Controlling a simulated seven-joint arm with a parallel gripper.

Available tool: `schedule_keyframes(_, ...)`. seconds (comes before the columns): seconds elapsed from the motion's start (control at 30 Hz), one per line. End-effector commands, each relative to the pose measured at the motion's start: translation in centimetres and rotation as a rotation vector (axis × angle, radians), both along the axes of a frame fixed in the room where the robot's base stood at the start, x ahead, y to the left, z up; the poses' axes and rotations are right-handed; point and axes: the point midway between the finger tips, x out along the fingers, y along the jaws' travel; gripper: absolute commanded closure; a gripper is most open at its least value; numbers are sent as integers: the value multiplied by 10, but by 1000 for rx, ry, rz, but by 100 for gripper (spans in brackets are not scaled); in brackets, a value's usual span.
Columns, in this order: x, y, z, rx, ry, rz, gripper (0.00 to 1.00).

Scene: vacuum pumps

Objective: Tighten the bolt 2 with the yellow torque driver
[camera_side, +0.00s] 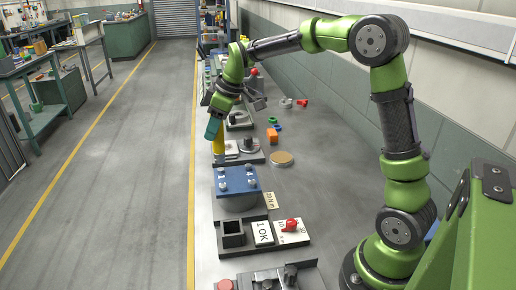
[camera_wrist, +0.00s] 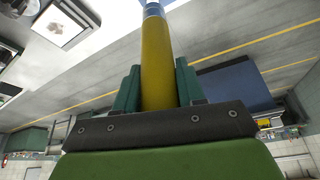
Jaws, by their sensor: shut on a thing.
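My gripper (camera_side: 214,127) is shut on the yellow torque driver (camera_side: 218,146). In the wrist view the driver (camera_wrist: 156,60) stands between the two teal fingers of my gripper (camera_wrist: 158,88), its grey tip end at the top edge. In the side view the driver hangs roughly upright, tip down, over the far left corner of the blue pump plate (camera_side: 237,183). Silvery bolts stand near the plate's corners; the far left bolt (camera_side: 221,171) is just below the driver. I cannot tell whether the tip touches it. No bolt numbers are readable, so I cannot tell which is bolt 2.
In front of the pump are a black square holder (camera_side: 232,240), a "1 OK" card (camera_side: 263,233) and a white panel with a red knob (camera_side: 291,225). A "20 N m" label (camera_side: 270,200) lies beside the pump. A tan disc (camera_side: 282,158) and an orange block (camera_side: 272,136) lie behind.

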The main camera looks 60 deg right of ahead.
Motion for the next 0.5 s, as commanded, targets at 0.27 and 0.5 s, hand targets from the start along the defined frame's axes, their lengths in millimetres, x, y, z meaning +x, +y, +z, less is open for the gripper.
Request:
schedule_keyframes(0.27, 0, 0, 7, 0, -5, 0, 100)
schedule_keyframes(0.5, -1, 0, 17, -2, -9, -1, 100)
